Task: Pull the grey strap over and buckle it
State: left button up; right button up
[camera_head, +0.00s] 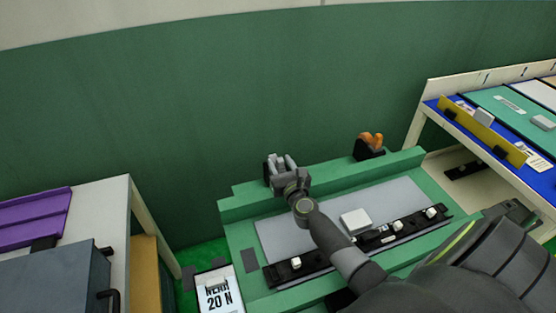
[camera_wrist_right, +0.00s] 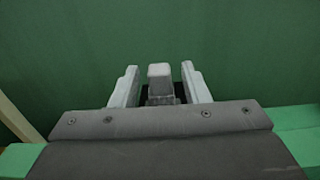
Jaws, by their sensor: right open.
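My right gripper (camera_head: 281,161) is over the back rail of the green bench, at its left part. In the right wrist view its two pale fingers (camera_wrist_right: 160,67) are open, one on each side of a light grey upright piece (camera_wrist_right: 160,72). This piece appears to be the grey strap; it rises from a dark base (camera_wrist_right: 160,99). Gaps show between the piece and both fingers. In the head view the gripper largely hides the strap and its black holder. I cannot make out the strap's buckle. My left gripper is not in view.
An orange strap (camera_head: 371,140) on a black holder stands farther right on the rail. The green bench (camera_head: 235,213) carries a grey panel (camera_head: 400,194), a white block (camera_head: 356,221) and black strips with white clips (camera_head: 298,267). A shelf (camera_head: 430,95) stands at right, a purple item (camera_head: 35,215) at left.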

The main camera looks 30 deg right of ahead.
jog(key=shift+x, duration=1.3)
grip_shut()
